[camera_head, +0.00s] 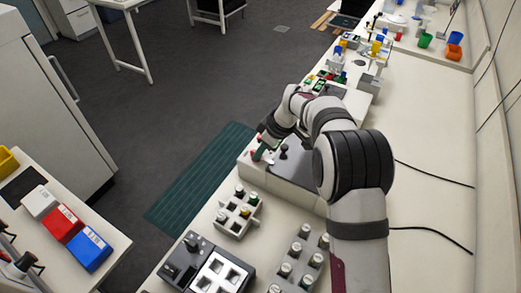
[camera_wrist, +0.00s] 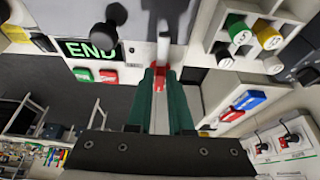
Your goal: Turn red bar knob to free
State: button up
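In the wrist view, my gripper (camera_wrist: 161,80) has two green fingers with a narrow gap between them. A small red piece, which looks like the red bar knob (camera_wrist: 160,77), lies at the gap between the fingertips. A pale lever-like part (camera_wrist: 163,48) stands just beyond it. I cannot tell whether the fingers press on the red piece or only flank it. In the head view, my gripper (camera_head: 262,150) is down at the left front edge of a white device (camera_head: 285,182), and my arm covers part of it.
In the wrist view, a black knob (camera_wrist: 105,32) stands beside a green END display (camera_wrist: 92,47), with red and green buttons below it. In the head view, a rack with capped bottles (camera_head: 236,213) stands near the device. The bench on the right (camera_head: 430,130) is mostly clear, with black cables.

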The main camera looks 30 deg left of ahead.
grip_shut()
jog(key=m, duration=0.2)
jog(key=m+t, duration=0.1)
jog(key=m, duration=0.1)
jog(key=shift+s+t, duration=0.3)
jog(key=m, duration=0.1)
jog(key=m+t, duration=0.1)
jog(key=m, duration=0.1)
jog(key=m+h, duration=0.1)
jog(key=shift+s+a+t, duration=0.2)
jog(key=shift+a+t, duration=0.05)
jog(key=shift+t, duration=0.05)
jog(key=m, duration=0.1)
jog(key=m+h, duration=0.1)
jog(key=m, duration=0.1)
jog(key=m+t, duration=0.1)
jog(key=m, duration=0.1)
jog(key=shift+s+a, duration=0.15)
jog(key=shift+a, duration=0.1)
jog(key=m+h, duration=0.1)
jog(key=m, duration=0.1)
jog(key=m+h, duration=0.1)
jog(key=m, duration=0.1)
jog(key=shift+a+m, duration=0.2)
jog(key=shift+m, duration=0.2)
